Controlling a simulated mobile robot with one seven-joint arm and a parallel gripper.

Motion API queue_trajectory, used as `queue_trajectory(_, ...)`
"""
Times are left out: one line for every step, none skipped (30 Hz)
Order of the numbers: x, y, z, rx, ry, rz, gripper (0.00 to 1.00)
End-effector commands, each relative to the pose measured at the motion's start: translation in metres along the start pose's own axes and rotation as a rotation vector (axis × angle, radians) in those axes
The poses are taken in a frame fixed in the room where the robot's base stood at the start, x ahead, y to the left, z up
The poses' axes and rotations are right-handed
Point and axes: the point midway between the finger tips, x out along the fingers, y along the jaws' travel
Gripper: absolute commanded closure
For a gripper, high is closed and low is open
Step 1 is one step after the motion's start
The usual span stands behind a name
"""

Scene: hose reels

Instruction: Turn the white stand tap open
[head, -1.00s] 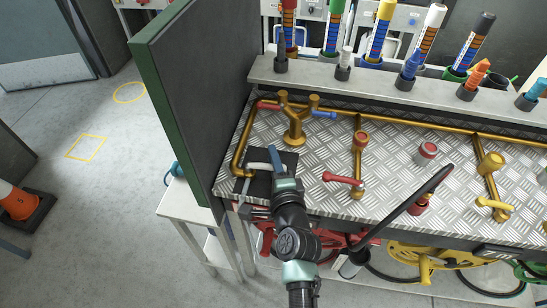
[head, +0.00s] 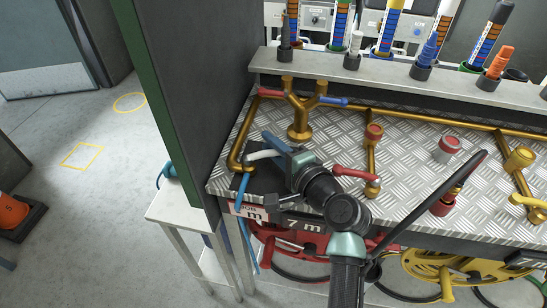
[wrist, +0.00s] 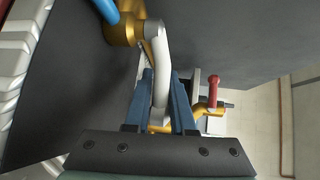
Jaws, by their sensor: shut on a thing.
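The white stand tap has a pale curved lever (head: 262,155) at the left end of the bench, beside the bend of a brass pipe (head: 240,140). In the wrist view the white lever (wrist: 161,62) runs from a brass tap body (wrist: 122,30) down between my blue fingers. My gripper (wrist: 160,105) is shut on this lever, with one finger on each side. In the head view my gripper (head: 270,148) reaches in from the right, and its body hides the lever's far end.
A dark upright panel (head: 205,90) stands close on the left. A brass fork with red and blue levers (head: 300,118) stands behind my gripper. A red-handled tap (head: 355,174) is close to my wrist on the right. A blue hose (head: 243,195) hangs at the bench's front edge.

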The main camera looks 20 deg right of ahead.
Motion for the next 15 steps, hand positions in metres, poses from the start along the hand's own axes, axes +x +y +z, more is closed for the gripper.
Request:
queue_trajectory(0.0025,0.0027,-0.0029,-0.006,-0.020,-0.001,1.00)
queue_trajectory(0.0033,0.0021,-0.0026,-0.009,-0.036,0.000,1.00)
queue_trajectory(0.0044,0.0018,-0.0023,-0.013,-0.055,0.002,1.00)
queue_trajectory(0.0052,0.0010,-0.0020,-0.015,-0.069,0.003,1.00)
queue_trajectory(0.0058,0.0009,-0.0017,-0.016,-0.082,0.004,1.00)
queue_trajectory(0.0065,0.0005,-0.0017,-0.019,-0.095,0.006,1.00)
queue_trajectory(0.0069,-0.0002,-0.0015,-0.022,-0.105,0.006,1.00)
queue_trajectory(0.0073,-0.0006,-0.0013,-0.023,-0.114,0.007,1.00)
queue_trajectory(0.0078,-0.0008,-0.0012,-0.024,-0.123,0.007,1.00)
queue_trajectory(0.0081,-0.0008,-0.0010,-0.025,-0.130,0.009,1.00)
queue_trajectory(0.0084,-0.0011,-0.0008,-0.026,-0.135,0.009,1.00)
queue_trajectory(0.0086,-0.0016,-0.0008,-0.027,-0.140,0.010,1.00)
queue_trajectory(0.0088,-0.0020,-0.0007,-0.028,-0.143,0.010,1.00)
queue_trajectory(0.0088,-0.0022,-0.0006,-0.029,-0.145,0.010,1.00)
queue_trajectory(0.0089,-0.0024,-0.0006,-0.029,-0.148,0.010,1.00)
